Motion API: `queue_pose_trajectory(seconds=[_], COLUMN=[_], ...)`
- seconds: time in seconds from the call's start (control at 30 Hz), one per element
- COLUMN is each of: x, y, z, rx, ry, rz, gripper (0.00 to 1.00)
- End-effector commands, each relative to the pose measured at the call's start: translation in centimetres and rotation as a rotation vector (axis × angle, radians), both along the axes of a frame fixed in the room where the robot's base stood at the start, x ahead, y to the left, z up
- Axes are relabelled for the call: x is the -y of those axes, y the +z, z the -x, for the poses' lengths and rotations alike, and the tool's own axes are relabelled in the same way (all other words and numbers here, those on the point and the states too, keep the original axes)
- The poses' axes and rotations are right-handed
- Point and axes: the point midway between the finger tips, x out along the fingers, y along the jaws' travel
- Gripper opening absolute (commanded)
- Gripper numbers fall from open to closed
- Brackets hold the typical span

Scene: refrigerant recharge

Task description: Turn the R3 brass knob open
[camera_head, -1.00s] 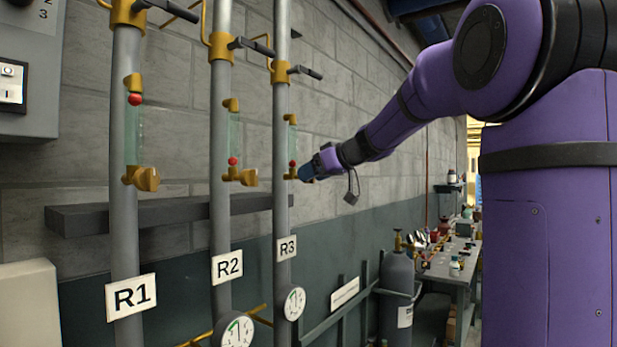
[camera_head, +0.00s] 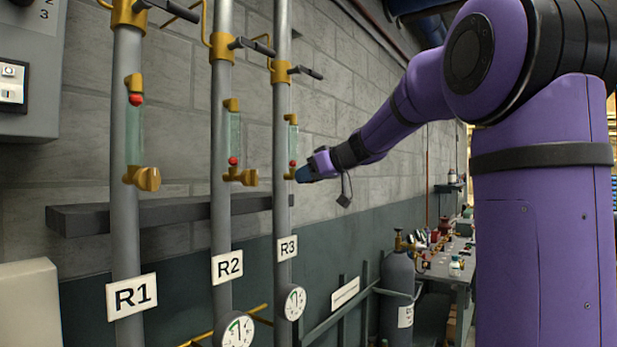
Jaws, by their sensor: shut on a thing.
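The R3 pipe (camera_head: 282,190) is the rightmost of the three grey upright pipes and carries a white R3 label (camera_head: 287,248). Its sight glass (camera_head: 293,140) has a red ball low in it, just above the brass fitting (camera_head: 290,175). My gripper (camera_head: 303,174) reaches in from the right and is shut at that fitting, on the R3 brass knob. The knob itself is hidden by the fingers, so its angle cannot be seen.
The R2 pipe (camera_head: 221,190) and R1 pipe (camera_head: 126,220) stand to the left with brass knobs of their own. Black-handled valves sit above. A dark shelf (camera_head: 170,212) runs behind the pipes. A grey cylinder (camera_head: 397,280) and a cluttered bench (camera_head: 450,268) stand at right.

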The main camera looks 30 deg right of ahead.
Motion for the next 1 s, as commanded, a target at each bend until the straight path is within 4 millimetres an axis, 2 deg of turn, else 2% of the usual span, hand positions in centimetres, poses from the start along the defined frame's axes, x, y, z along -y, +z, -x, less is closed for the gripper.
queue_pose_trajectory(seconds=[0.37, 1.0], x=[0.11, 0.33], y=[-0.01, -0.13], z=[-0.05, -0.10], rx=[-0.069, -0.275], ry=[0.001, -0.001], rz=[-0.190, -0.758], gripper=[0.14, 0.14])
